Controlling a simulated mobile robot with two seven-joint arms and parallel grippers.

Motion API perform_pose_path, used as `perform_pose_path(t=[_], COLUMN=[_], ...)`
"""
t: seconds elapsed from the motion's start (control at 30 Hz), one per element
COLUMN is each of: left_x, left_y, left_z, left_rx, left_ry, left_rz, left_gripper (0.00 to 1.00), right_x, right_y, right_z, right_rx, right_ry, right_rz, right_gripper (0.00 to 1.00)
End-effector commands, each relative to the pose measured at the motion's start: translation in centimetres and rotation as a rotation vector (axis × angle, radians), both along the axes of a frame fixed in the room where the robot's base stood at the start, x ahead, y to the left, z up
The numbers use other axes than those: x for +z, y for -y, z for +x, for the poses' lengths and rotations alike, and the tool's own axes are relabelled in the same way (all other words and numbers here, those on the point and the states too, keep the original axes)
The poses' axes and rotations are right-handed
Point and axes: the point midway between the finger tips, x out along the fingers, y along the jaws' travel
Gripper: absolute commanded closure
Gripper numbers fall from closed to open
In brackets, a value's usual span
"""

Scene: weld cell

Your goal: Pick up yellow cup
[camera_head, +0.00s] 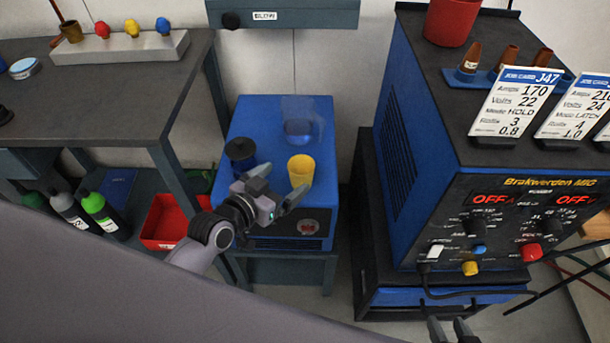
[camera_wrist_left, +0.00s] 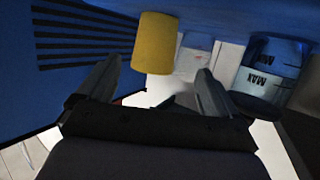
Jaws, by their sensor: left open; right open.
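The yellow cup (camera_head: 301,170) stands upright on top of a blue cooler box (camera_head: 262,120). My left gripper (camera_head: 280,182) is open beside the cup, on its near left side in the head view. In the left wrist view the cup (camera_wrist_left: 155,43) shows ahead of the open left gripper (camera_wrist_left: 160,75), beyond the fingertips and toward the left finger. Nothing is between the fingers. My right gripper (camera_head: 454,330) is open and empty at the bottom edge of the head view, in front of the welding machine.
The welder (camera_head: 450,150) rises to the right. A grey workbench (camera_head: 100,100) is at left, with a red bin (camera_head: 165,222) below.

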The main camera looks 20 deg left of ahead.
Motion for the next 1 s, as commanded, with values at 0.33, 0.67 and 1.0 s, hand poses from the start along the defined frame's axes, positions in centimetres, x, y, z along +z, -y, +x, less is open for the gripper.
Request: perform_pose_path(t=[0.33,0.67,1.0], left_x=[-0.8,-1.6,-1.6], left_y=[1.8,2.8,2.7], left_z=[3.3,5.9,5.9], left_rx=[0.000,0.001,0.001], left_ry=[0.001,0.000,-0.001], left_rz=[-0.004,0.000,0.001], left_gripper=[0.07,0.07,0.49], right_x=[-0.5,-0.7,-0.6], right_y=[-0.2,-0.4,-0.4], right_z=[0.0,0.0,0.0], right_rx=[-0.001,-0.006,-0.005], right_ry=[-0.004,-0.004,-0.005], right_rz=[0.007,0.015,0.016], right_gripper=[0.57,0.57,0.57])
